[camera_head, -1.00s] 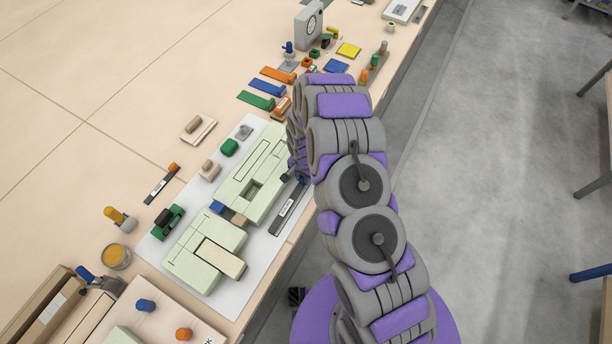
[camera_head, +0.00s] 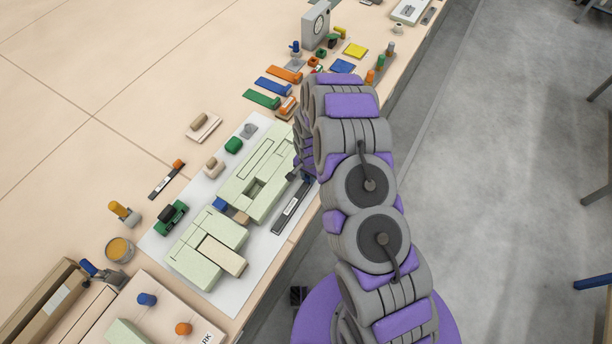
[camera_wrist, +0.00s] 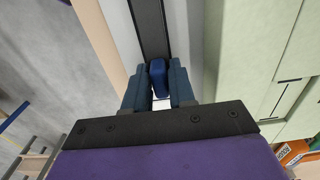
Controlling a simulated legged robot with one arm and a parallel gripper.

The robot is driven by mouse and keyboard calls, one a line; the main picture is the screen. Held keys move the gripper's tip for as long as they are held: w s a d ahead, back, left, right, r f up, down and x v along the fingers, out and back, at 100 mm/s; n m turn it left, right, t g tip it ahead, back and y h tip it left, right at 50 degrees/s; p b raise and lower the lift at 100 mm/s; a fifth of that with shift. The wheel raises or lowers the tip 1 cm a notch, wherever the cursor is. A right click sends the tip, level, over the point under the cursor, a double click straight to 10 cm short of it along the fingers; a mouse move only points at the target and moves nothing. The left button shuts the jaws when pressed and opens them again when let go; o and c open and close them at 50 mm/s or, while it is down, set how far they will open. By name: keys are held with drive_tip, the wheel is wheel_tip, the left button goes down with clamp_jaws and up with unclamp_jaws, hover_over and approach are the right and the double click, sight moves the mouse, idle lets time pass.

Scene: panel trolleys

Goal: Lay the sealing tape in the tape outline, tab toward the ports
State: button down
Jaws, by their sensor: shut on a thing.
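The sealing tape (camera_head: 290,208) looks to be the dark strip with a pale label, lying along the right edge of the grey sheet beside the pale green panel. In the wrist view the dark strip (camera_wrist: 151,28) runs away from my gripper (camera_wrist: 158,88). Its blue grip block (camera_wrist: 158,78) is between my two blue-grey fingers, which are shut on it. In the head view my arm hides most of the gripper. The pale green panel (camera_head: 207,235) has slots and outlined rectangles; I cannot tell which is the tape outline or where the ports are.
A second dark strip with an orange end (camera_head: 165,180) lies left of the sheet. A green block (camera_head: 171,217) and a tin (camera_head: 119,250) stand near it. Coloured strips (camera_head: 270,87) lie beyond the panel.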

drive_tip(key=shift+d, duration=0.4)
drive_tip(key=shift+a, duration=0.2)
drive_tip(key=shift+a, duration=0.2)
drive_tip(key=shift+f, duration=0.1)
drive_tip(key=shift+d+f, duration=0.2)
drive_tip(key=shift+d, duration=0.1)
drive_tip(key=shift+f, duration=0.2)
